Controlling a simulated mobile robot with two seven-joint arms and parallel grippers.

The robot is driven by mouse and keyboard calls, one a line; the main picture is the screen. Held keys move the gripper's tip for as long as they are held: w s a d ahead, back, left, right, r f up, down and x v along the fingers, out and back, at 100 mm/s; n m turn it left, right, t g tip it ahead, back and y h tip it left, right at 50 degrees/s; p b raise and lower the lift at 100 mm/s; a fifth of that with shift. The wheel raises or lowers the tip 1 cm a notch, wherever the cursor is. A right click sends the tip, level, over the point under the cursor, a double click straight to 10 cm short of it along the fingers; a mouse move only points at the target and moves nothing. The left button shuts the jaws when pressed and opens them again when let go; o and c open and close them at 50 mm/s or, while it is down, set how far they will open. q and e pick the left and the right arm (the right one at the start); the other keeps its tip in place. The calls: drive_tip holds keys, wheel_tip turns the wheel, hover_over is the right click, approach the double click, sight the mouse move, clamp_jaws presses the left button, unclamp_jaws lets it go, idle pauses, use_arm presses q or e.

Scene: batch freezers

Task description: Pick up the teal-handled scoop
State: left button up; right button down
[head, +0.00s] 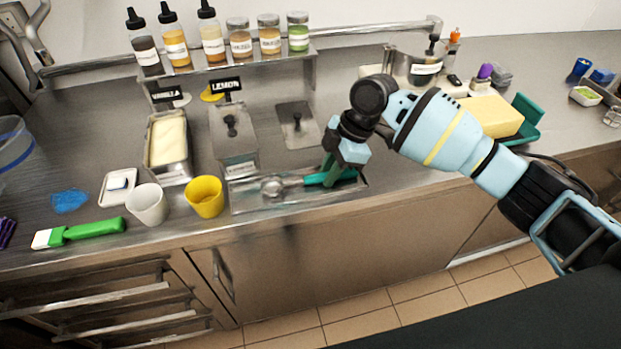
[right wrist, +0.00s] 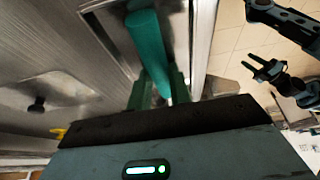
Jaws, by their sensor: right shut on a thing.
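The teal-handled scoop (head: 290,184) lies along the shallow metal tray at the counter's front edge, its round metal bowl to the left and its teal handle to the right. My right gripper (head: 330,176) reaches down over the tray and is shut on the teal handle. The right wrist view shows the teal handle (right wrist: 150,50) between the green fingers (right wrist: 158,90); the scoop's bowl is not visible there. In the head view the fingers partly hide the handle. I cannot tell whether the scoop touches the tray floor. My left gripper does not show in the head view.
Behind the metal tray (head: 245,206) are a tub of pale ice cream (head: 167,142) and lidded wells (head: 298,123). A yellow cup (head: 205,196), a white cup (head: 147,204) and a green-handled spatula (head: 80,232) stand or lie to the left. Bottles (head: 174,38) line the shelf.

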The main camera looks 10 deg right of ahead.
sight(320, 175)
drive_tip(key=shift+r, duration=0.15)
wheel_tip(320, 175, up, 4)
drive_tip(key=shift+f, duration=0.1)
drive_tip(key=s+a+r, duration=0.1)
drive_tip(key=s+a, duration=0.7)
drive_tip(key=s, duration=0.5)
drive_tip(key=shift+s+a+p, duration=0.2)
drive_tip(key=shift+a+p, duration=0.15)
drive_tip(key=w+d+r+m+t+h, duration=0.1)
drive_tip(key=w+d+m+t+h, duration=0.1)
drive_tip(key=d+m, duration=0.5)
drive_tip(key=w+d+r+m+t+h, duration=0.1)
drive_tip(key=w+d+m+t+h, duration=0.1)
drive_tip(key=d+m, duration=0.6)
drive_tip(key=m, duration=0.3)
drive_tip(key=shift+w+d+t+h, duration=0.15)
drive_tip(key=shift+w+t+h, duration=0.15)
drive_tip(key=shift+w+t, duration=0.1)
